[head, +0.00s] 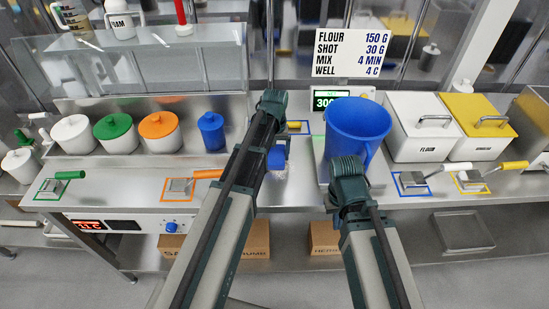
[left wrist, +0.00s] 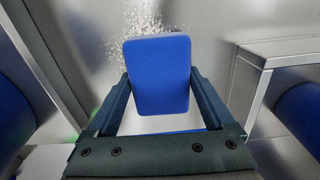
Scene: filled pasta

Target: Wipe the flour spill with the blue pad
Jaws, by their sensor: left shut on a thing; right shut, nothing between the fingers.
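My left gripper (head: 277,148) is shut on the blue pad (head: 277,159), low over the steel counter. In the left wrist view the blue pad (left wrist: 158,75) sits between the two fingers of the gripper (left wrist: 160,85). The white flour spill (left wrist: 145,22) shows as scattered specks past the pad's far edge and along its sides; the pad hides part of it. In the head view a little of the flour (head: 279,174) shows by the pad. I cannot tell whether the pad touches the counter. My right gripper (head: 350,200) is shut and empty, in front of the blue jug.
The blue jug (head: 356,125) stands on a scale right of the pad. A blue canister (head: 211,131) and lidded pots stand to the left. White (head: 420,125) and yellow-lidded (head: 477,115) bins stand at right. Scoops lie in outlined squares along the counter's front.

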